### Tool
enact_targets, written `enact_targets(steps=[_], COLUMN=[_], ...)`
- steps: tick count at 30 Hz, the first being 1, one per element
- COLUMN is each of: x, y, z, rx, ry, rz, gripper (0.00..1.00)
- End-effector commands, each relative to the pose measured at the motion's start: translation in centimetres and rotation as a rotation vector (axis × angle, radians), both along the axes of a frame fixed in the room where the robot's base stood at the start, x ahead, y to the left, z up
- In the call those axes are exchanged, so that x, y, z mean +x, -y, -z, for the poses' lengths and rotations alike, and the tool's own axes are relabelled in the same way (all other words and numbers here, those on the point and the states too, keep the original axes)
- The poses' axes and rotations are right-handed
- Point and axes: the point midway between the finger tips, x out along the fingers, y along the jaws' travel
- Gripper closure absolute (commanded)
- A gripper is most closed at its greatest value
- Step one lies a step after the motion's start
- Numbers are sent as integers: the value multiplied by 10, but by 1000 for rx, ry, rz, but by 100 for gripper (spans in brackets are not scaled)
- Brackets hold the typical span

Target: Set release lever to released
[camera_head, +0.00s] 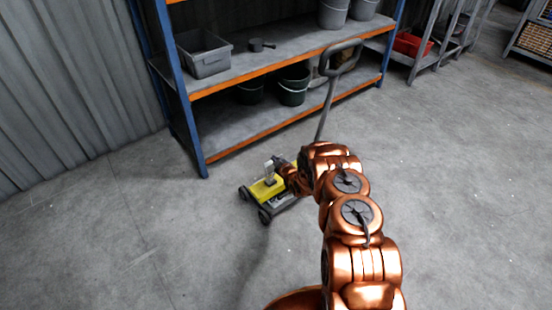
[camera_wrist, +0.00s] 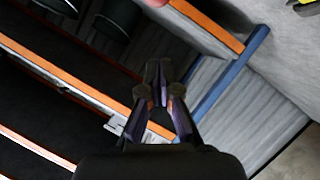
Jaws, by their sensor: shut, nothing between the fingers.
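The drum blaster is a low yellow and grey wheeled machine (camera_head: 266,190) on the floor in the head view, partly hidden behind my arm. A long grey handle with a loop grip (camera_head: 341,44) rises behind my arm and leans right. A small pale upright part (camera_head: 269,170) shows on the yellow body. I cannot make out which part is the release lever. My gripper (camera_wrist: 160,70) is shut and empty in the wrist view, its fingertips together. In the head view my arm's end is by the machine's upper side, and contact cannot be told.
A shelf with blue posts and orange beams (camera_head: 275,67) stands behind the machine. It holds a grey bin (camera_head: 204,54) and several buckets, including a dark one (camera_head: 293,87). A red bin (camera_head: 411,44) is farther right. The floor left and right of the machine is clear.

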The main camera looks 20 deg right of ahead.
Motion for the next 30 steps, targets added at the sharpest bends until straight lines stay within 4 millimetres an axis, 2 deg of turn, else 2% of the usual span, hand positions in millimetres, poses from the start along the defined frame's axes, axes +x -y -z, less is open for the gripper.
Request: enact_targets(steps=[18,24,30], x=[-60,-69,-70], y=[3,3,3], z=[-22,-24,-24], rx=[0,0,0], ry=[-1,-3,-1], rz=[0,1,1], gripper=[100,100,100])
